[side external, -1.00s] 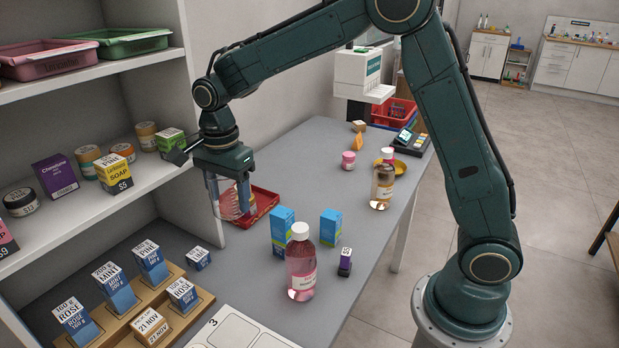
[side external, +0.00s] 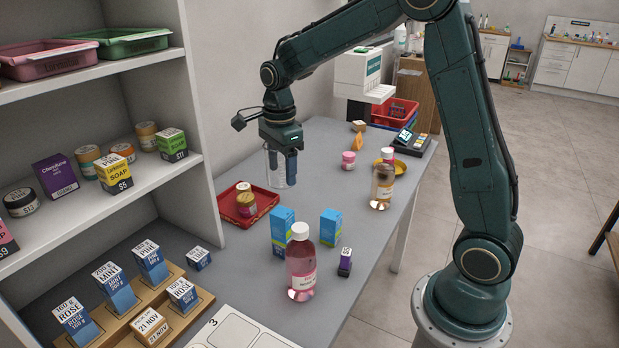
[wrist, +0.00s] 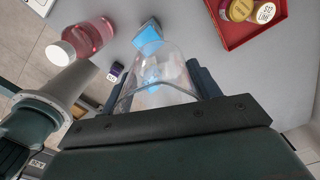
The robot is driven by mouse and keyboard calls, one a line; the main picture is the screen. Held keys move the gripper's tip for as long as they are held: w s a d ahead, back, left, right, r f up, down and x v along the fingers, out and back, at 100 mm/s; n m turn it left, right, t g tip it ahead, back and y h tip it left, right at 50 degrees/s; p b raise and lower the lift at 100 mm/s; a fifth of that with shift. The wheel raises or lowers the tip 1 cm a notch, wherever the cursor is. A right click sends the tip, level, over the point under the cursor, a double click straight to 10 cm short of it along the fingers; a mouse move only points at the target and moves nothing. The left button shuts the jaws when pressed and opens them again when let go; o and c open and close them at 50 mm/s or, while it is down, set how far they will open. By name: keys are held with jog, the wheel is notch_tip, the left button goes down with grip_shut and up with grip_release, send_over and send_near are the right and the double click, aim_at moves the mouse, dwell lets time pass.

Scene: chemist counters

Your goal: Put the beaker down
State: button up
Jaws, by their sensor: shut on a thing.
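A clear glass beaker (side external: 279,180) is between the fingers of my gripper (side external: 281,166), which is shut on it. In the side view the beaker looks upright, over the counter and right of the red tray (side external: 262,209). I cannot tell whether its base touches the counter. In the wrist view the beaker (wrist: 160,78) is see-through between my dark gripper fingers (wrist: 160,92), with a blue box (wrist: 148,34) showing behind and through it.
Small jars (side external: 246,205) sit in the red tray. Two blue boxes (side external: 282,232) (side external: 330,227) and a pink bottle (side external: 301,265) stand nearer the camera. An amber bottle (side external: 382,185) and pink jar (side external: 348,160) are to the right. The grey counter (side external: 325,180) between is bare.

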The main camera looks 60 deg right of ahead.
jog(key=s+d+m, duration=1)
jog(key=s+d, duration=0.5)
jog(key=d, duration=0.3)
notch_tip(320, 180, down, 16)
jog(key=shift+f, duration=0.1)
jog(key=shift+f, duration=0.1)
jog(key=shift+f, duration=1.75)
jog(key=shift+f, duration=0.1)
jog(key=o, duration=1)
